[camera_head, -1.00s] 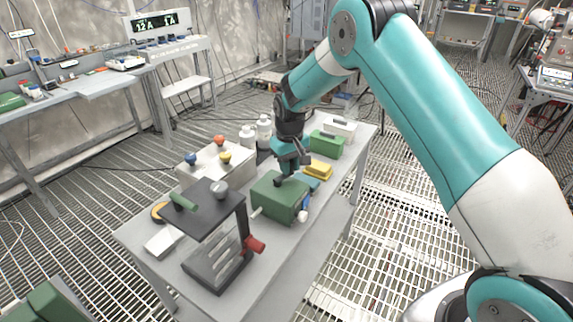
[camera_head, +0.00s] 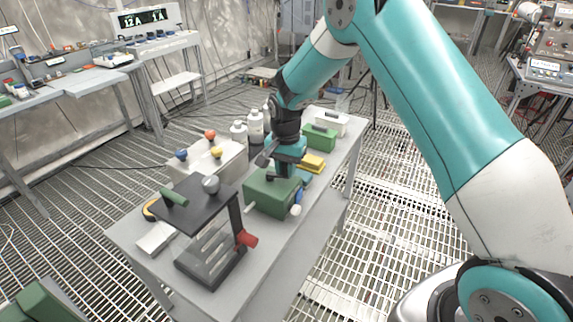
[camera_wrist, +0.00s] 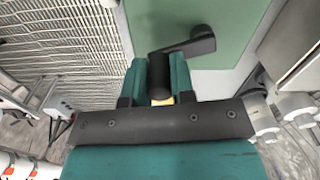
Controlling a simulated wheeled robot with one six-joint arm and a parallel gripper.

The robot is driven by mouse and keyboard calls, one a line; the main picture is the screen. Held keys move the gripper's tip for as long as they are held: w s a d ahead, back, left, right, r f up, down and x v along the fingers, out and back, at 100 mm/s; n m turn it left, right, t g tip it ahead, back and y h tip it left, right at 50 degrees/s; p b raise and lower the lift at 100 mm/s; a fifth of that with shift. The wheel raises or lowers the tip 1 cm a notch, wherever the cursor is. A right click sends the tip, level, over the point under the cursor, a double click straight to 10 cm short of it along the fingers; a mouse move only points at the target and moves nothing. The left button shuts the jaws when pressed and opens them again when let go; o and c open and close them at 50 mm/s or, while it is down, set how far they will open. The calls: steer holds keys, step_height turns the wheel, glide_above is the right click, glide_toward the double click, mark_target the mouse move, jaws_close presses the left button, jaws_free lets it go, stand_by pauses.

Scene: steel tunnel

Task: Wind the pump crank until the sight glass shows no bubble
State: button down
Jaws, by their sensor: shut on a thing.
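The pump is a green box (camera_head: 268,197) on the grey bench in the head view. Its flat green top (camera_wrist: 225,45) fills much of the wrist view. A black crank (camera_wrist: 188,44) sits on that top, with a round hub at its right end and an upright grip at its left end. My gripper (camera_wrist: 160,76) is shut on the crank's grip, one teal finger on each side. A white round fitting (camera_head: 296,210) is on the pump's side; I cannot make out a bubble.
A black stand (camera_head: 212,200) with a red knob is nearest on the bench. A light box (camera_head: 205,160) with coloured knobs, white bottles (camera_head: 256,127), a yellow block (camera_head: 312,162) and a green box (camera_head: 320,137) crowd around the pump.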

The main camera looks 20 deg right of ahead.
mark_target(283, 184)
steer(key=shift+s+a+r+m, duration=0.1)
steer(key=shift+s+a+m, duration=0.15)
steer(key=shift+m, duration=0.6)
steer(key=shift+s+a+m, duration=0.15)
steer(key=shift+a+m, duration=0.15)
steer(key=shift+m, duration=0.55)
steer(key=c, duration=1)
jaws_free()
steer(key=shift+o, duration=0.2)
step_height(283, 184, up, 17)
steer(key=b, duration=0.2)
steer(key=shift+r, duration=0.2)
